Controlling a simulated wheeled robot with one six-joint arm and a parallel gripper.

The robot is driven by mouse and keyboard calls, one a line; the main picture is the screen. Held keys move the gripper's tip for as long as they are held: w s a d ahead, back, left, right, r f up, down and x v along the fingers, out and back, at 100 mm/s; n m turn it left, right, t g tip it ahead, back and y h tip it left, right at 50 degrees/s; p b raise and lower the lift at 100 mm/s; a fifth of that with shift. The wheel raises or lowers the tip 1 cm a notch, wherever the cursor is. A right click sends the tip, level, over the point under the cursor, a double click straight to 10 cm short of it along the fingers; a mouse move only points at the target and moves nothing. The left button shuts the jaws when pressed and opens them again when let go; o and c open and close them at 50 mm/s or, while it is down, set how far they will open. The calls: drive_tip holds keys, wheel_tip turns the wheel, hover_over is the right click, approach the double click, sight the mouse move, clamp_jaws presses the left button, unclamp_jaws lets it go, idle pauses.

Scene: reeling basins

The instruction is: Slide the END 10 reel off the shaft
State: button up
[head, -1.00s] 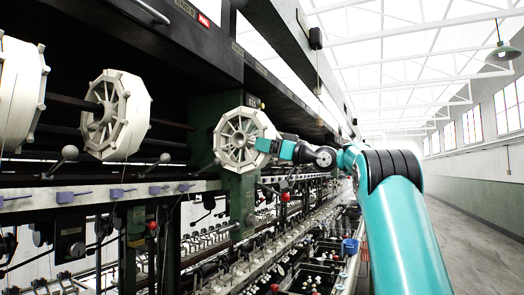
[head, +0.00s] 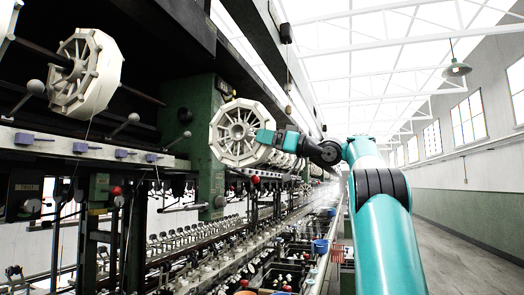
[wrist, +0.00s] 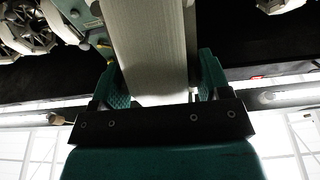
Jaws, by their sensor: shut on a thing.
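A white many-sided reel (head: 233,132) with spokes and a hub hangs at the middle left of the head view, its face turned toward me. My gripper (head: 265,137) is shut on its right rim. In the wrist view the reel's pale broad rim (wrist: 152,45) runs between the two green fingers of my gripper (wrist: 158,78). No shaft shows through the hub, and I cannot tell whether the reel still touches one behind. No END 10 label is readable.
Another white reel (head: 88,72) sits on a dark shaft at the left. A green machine post (head: 206,100) stands just left of the held reel. Below runs a long bench of reeling basins (head: 290,262). The aisle floor (head: 460,225) at the right is clear.

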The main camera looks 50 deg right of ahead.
drive_tip(key=shift+s+d+f+b, duration=0.25)
drive_tip(key=shift+s+f+b, duration=0.25)
drive_tip(key=shift+s+b, duration=0.3)
drive_tip(key=shift+s+d+f+b, duration=0.3)
drive_tip(key=shift+s+f+b, duration=0.15)
drive_tip(key=shift+s+b, duration=0.3)
drive_tip(key=shift+s+d+f+b, duration=0.25)
drive_tip(key=shift+s+f+b, duration=0.35)
drive_tip(key=shift+b, duration=0.35)
